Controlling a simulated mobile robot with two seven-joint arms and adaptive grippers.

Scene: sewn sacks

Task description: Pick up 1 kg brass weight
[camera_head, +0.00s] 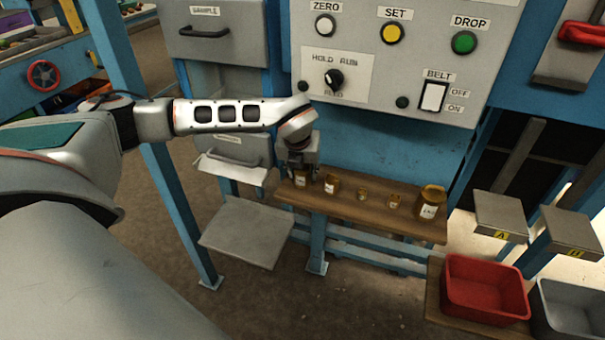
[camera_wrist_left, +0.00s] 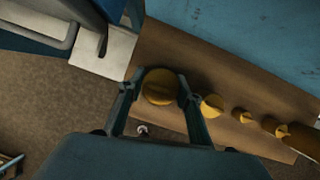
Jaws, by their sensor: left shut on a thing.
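A row of brass weights stands on a narrow wooden shelf (camera_head: 378,214), with pale labels too small to read for certain. My left gripper (camera_head: 302,171) reaches down over the leftmost brass weight (camera_head: 302,181) and is shut on it. In the left wrist view the gripper's fingers (camera_wrist_left: 160,92) lie on both sides of this weight's round top (camera_wrist_left: 159,87). The weight is upright at the shelf's left end; I cannot tell whether it touches the wood. The largest weight (camera_head: 431,204) stands at the right end. My right gripper is not in view.
Close to the right of the held weight stands another weight (camera_head: 331,184), then two smaller ones (camera_head: 362,194) (camera_head: 394,201). A grey control panel (camera_head: 400,60) is above the shelf. A red bin (camera_head: 484,288) and a grey bin (camera_head: 570,308) are at lower right. A blue post (camera_head: 160,150) is left.

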